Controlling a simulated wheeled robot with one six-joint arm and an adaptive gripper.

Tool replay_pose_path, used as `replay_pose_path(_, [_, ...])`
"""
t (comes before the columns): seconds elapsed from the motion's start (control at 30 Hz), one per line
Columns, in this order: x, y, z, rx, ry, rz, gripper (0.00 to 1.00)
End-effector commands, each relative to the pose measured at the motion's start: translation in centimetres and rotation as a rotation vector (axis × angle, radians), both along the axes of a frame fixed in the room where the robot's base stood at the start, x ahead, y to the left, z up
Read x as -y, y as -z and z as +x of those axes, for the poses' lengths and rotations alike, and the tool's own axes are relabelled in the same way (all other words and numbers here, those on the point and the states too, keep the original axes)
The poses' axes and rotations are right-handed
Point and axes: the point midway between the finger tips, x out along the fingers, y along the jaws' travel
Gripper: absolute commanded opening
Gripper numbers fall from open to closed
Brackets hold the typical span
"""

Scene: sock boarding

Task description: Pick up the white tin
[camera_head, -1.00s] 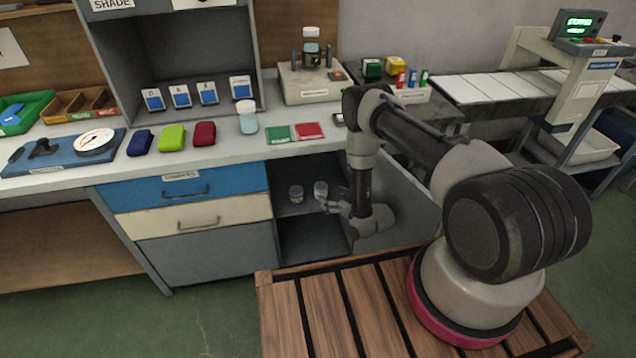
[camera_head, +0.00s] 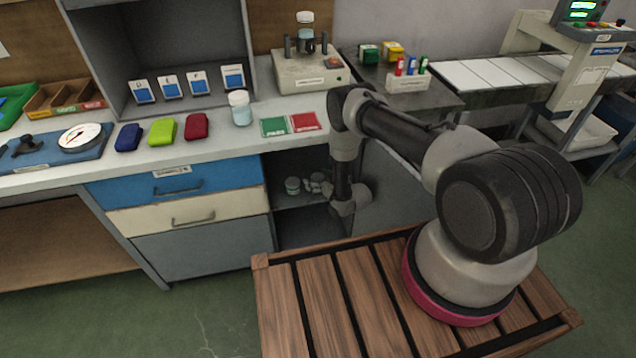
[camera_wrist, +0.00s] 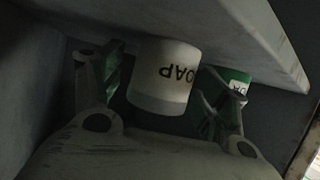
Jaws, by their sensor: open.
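The white tin (camera_wrist: 165,72) fills the middle of the wrist view, its black lettering upside down and partly cut by its curve. My gripper (camera_wrist: 160,88) is open, with one green-padded finger on each side of the tin; I cannot tell whether the pads touch it. A second tin with a green band (camera_wrist: 239,84) is just beyond the right finger in that view. In the head view my gripper (camera_head: 318,182) reaches into the open cabinet compartment, and the second tin (camera_head: 292,186) stands left of it. The white tin is mostly hidden there by the gripper.
A shelf board (camera_wrist: 215,32) and dark cabinet walls enclose the gripper closely. Blue and cream drawers (camera_head: 170,184) are left of the opening. The counter above holds a lidded jar (camera_head: 240,108), coloured cases and red and green cards (camera_head: 304,122).

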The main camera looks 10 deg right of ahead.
Motion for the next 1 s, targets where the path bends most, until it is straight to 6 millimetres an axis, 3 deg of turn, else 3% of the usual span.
replay_pose_path(0.1, [0.0, 0.0, 0.0, 0.0, 0.0, 0.0, 0.74])
replay_pose_path(0.4, [0.0, 0.0, 0.0, 0.0, 0.0, 0.0, 0.24])
replay_pose_path(0.77, [0.0, -0.8, 0.1, 0.001, 0.0, 0.0, 0.24])
replay_pose_path(1.0, [0.0, -4.9, 0.1, 0.003, -0.001, -0.001, 0.24])
